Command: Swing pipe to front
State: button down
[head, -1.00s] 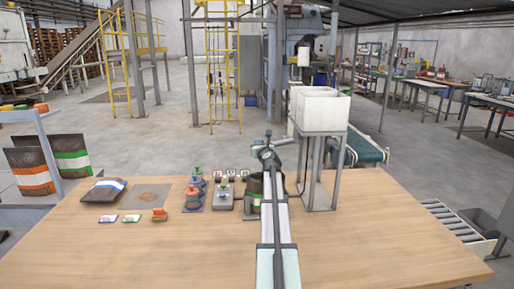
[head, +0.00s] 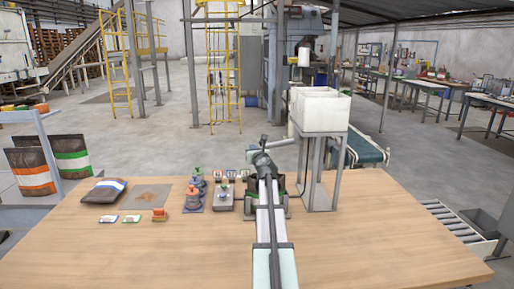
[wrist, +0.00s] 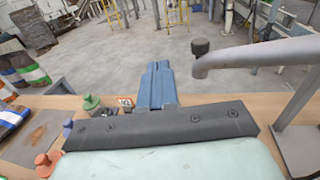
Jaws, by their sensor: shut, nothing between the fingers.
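My gripper (wrist: 157,68) shows as blue fingers held together and empty, to the left of the pipe's capped end with a visible gap in the wrist view. In the head view my wrist hides most of the gripper, so contact there cannot be judged.
White bins (head: 320,109) stand on a grey frame (head: 318,190) right of my arm. A dark open container (head: 278,184) sits behind my arm. Orange and green knobs, small cards and a dark bag (head: 104,190) lie left. The table's front and right are clear.

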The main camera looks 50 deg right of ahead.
jog(key=s+a, duration=0.2)
jog(key=a, duration=0.6)
jog(key=shift+s+r, duration=0.15)
jog(key=shift+s, duration=0.15)
